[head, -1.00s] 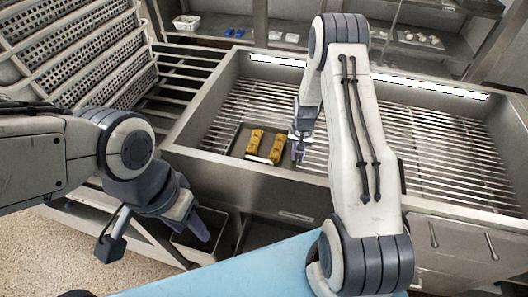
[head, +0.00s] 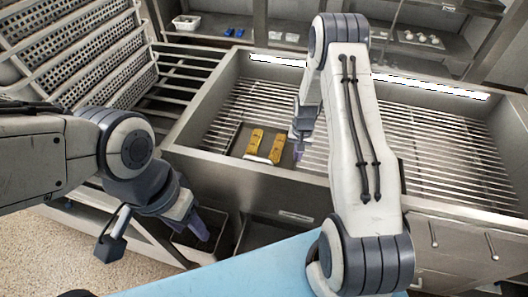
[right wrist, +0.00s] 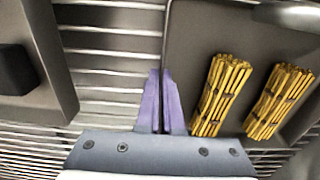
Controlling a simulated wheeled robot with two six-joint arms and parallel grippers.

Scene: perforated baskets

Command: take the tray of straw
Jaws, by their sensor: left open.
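The tray of straw (head: 238,140) is a dark grey, shallow tray with two yellow straw bundles (head: 254,143) in it. It lies at the left of the metal sink's rack in the head view. In the right wrist view the tray (right wrist: 195,40) fills the right side, with both bundles (right wrist: 221,95) showing. My right gripper (right wrist: 161,74) has its purple fingers closed together at the tray's near side wall, and appears to pinch that wall. In the head view this gripper (head: 299,153) is partly hidden by my arm. My left gripper (head: 200,225) hangs open and empty, left of the sink front.
The sink has a raised metal rim (head: 250,182) around a slatted rack (head: 440,145). Perforated baskets (head: 75,50) stand at the left. A shelf behind holds a white basket (head: 186,22) and blue items (head: 234,32). A light blue surface (head: 220,270) lies in front.

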